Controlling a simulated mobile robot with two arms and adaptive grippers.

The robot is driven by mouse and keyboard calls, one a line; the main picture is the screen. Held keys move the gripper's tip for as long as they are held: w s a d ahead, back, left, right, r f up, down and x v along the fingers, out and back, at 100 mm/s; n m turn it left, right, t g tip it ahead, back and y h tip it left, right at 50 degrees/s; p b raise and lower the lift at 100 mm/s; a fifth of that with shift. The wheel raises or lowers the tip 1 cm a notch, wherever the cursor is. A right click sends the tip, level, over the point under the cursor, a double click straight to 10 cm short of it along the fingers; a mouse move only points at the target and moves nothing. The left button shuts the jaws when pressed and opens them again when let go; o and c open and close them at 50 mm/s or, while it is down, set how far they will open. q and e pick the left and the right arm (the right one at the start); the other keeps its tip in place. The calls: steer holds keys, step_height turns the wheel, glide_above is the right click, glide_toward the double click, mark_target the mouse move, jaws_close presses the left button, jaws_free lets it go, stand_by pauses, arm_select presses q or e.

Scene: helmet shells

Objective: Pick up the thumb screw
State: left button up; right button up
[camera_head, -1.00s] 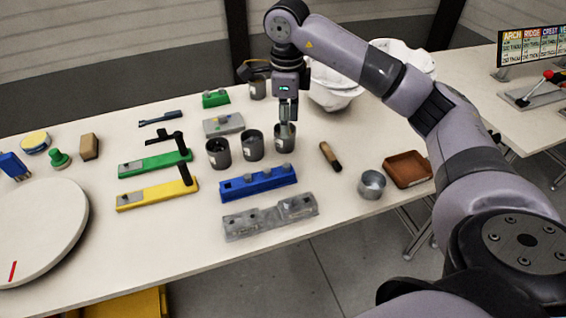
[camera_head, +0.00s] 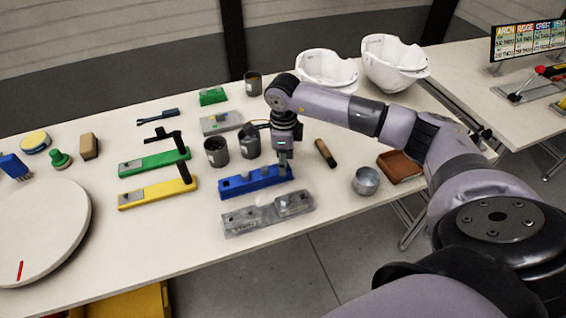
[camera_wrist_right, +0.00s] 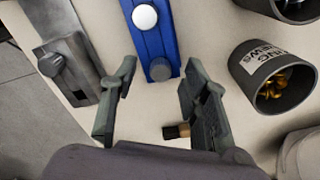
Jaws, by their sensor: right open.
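My right gripper (camera_head: 283,170) is over the right end of a blue fixture bar (camera_head: 232,187), pointing down. In the wrist view, my right gripper (camera_wrist_right: 158,75) is open, with its fingers apart on either side of a grey round knob (camera_wrist_right: 160,69), which looks like a thumb screw. The fingers appear clear of the grey knob. In the head view the gripper covers that end of the bar. My left gripper is not in view.
A grey fixture (camera_head: 265,213) lies in front of the blue bar. Dark cups (camera_head: 216,151) stand behind it; one cup (camera_wrist_right: 285,80) holds brass-coloured pieces. A metal cup (camera_head: 366,181), a brown tray (camera_head: 402,165) and a wood-coloured handle (camera_head: 325,152) are to the right.

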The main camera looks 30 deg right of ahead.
steer(key=shift+f, duration=0.15)
jaws_close()
stand_by(0.4)
step_height(320, 180, up, 20)
steer(key=b, duration=0.2)
stand_by(0.5)
steer(key=shift+r, duration=0.2)
step_height(320, 180, up, 3)
steer(key=p, duration=0.2)
steer(key=shift+p, duration=0.4)
